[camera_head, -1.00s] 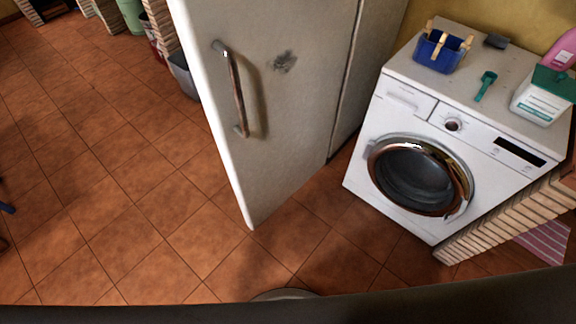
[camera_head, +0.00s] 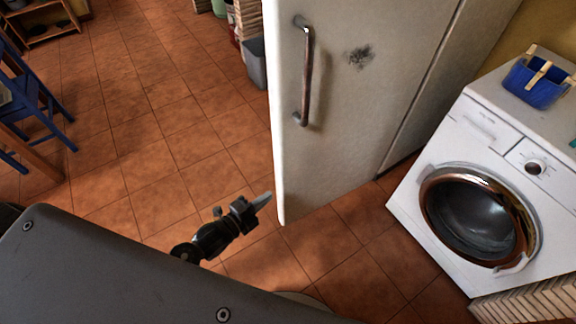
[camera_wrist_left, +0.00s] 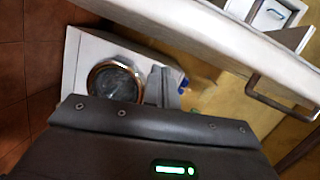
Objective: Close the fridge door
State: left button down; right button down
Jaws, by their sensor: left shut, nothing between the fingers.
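The fridge door (camera_head: 345,120) is white with a dark smudge and stands swung open in the head view. Its long metal handle (camera_head: 307,75) is near its free left edge. The side of the fridge (camera_head: 460,70) shows to the right of the seam; the inside is hidden there. My left gripper (camera_head: 262,200) is shut and empty, just left of the door's lower free edge; I cannot tell whether it touches. In the left wrist view, the gripper (camera_wrist_left: 163,85) points toward the pale door slab (camera_wrist_left: 245,45), whose handle (camera_wrist_left: 280,105) shows at right. My right gripper is out of view.
A white washing machine (camera_head: 425,235) stands right of the fridge, with a blue basket (camera_head: 537,85) on top. A grey bin (camera_head: 257,65) stands behind the door's left edge. A blue chair (camera_head: 35,100) is at far left. The tiled floor (camera_head: 150,130) between is clear.

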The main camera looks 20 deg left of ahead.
aim_at(287, 162)
pick_arm(q)
notch_tip(287, 162, up, 6)
jog(key=d+m+t+h, duration=0.1)
jog(key=d+m+h, duration=0.1)
jog(key=w, duration=0.3)
jog(key=w+d, duration=0.1)
jog(key=w, duration=0.3)
jog(key=w+p, duration=0.1)
jog(key=w, duration=0.3)
jog(key=shift+w+d+f, duration=0.15)
jog(key=shift+d+f, duration=0.15)
jog(key=shift+d, duration=0.1)
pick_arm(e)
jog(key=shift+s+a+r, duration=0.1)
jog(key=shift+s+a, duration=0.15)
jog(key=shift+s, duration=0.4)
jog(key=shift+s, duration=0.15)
pick_arm(q)
jog(key=shift+w+a, duration=0.1)
